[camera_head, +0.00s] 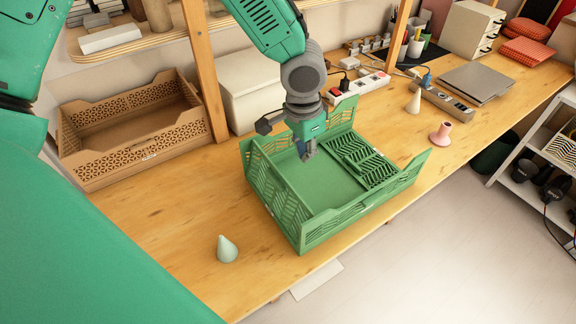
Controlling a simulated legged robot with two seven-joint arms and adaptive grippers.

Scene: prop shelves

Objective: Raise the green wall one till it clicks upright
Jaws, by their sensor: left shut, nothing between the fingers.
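A green crate (320,192) with slatted walls stands on the wooden bench. Its left wall (272,190), front wall (345,215) and back wall (342,118) stand up. A slatted green wall panel (364,160) on the right side lies folded inward, low over the crate floor. My left gripper (308,153) points down inside the crate, above the floor near the back wall and left of the folded panel. It is shut and empty, apart from the panel. The arm hides part of the back wall. My right gripper is not in view.
A brown crate (140,150) and a beige box (250,90) stand behind to the left. A wooden post (205,70) rises behind. Bare bench lies left.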

